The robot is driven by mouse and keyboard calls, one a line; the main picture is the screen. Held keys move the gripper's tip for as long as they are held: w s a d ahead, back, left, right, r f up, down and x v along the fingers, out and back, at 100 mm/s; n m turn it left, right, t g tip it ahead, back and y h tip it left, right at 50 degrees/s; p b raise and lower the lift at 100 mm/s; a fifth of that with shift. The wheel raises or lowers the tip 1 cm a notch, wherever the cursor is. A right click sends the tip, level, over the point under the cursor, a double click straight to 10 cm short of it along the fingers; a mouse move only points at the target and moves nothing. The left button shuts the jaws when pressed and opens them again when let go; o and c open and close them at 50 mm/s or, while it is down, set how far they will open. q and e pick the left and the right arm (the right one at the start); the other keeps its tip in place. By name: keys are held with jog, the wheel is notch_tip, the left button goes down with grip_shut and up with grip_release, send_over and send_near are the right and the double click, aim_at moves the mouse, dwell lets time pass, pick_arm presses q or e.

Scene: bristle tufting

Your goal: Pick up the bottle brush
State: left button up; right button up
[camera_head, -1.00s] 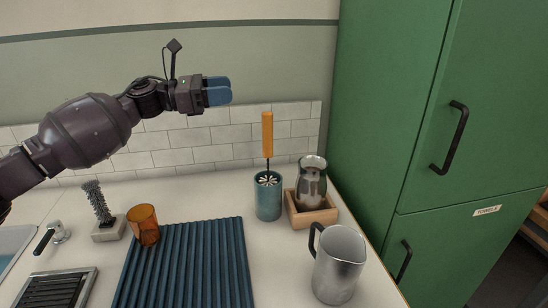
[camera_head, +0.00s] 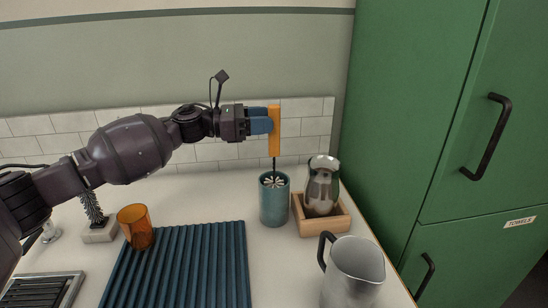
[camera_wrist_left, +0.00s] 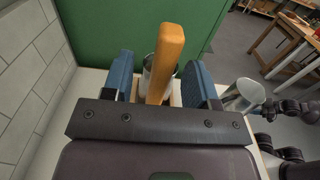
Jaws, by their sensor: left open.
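The bottle brush (camera_head: 275,135) stands upright, orange handle up, its lower end in a teal holder (camera_head: 274,205). Pale bristles show at the holder's mouth; the rest inside is hidden. My left gripper (camera_head: 268,122) is open at the upper handle, its blue fingers reaching it from the left. In the left wrist view the handle (camera_wrist_left: 166,60) rises between the two open fingers (camera_wrist_left: 161,80), with a gap visible on each side.
A steel vase (camera_head: 322,185) in a wooden tray (camera_head: 318,227) stands right of the holder. A steel pitcher (camera_head: 355,272) is in front. A blue ribbed mat (camera_head: 185,270), amber cup (camera_head: 137,228) and grey bristly brush (camera_head: 92,208) are left. A green cabinet (camera_head: 400,150) bounds the right.

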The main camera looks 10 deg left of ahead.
pick_arm(q)
jog(key=x, duration=0.4)
jog(key=shift+s+d+f, duration=0.1)
jog(key=shift+d+f, duration=0.1)
jog(key=shift+d, duration=0.2)
jog(key=shift+c, duration=0.3)
jog(key=c, duration=0.9)
jog(key=shift+r, duration=0.1)
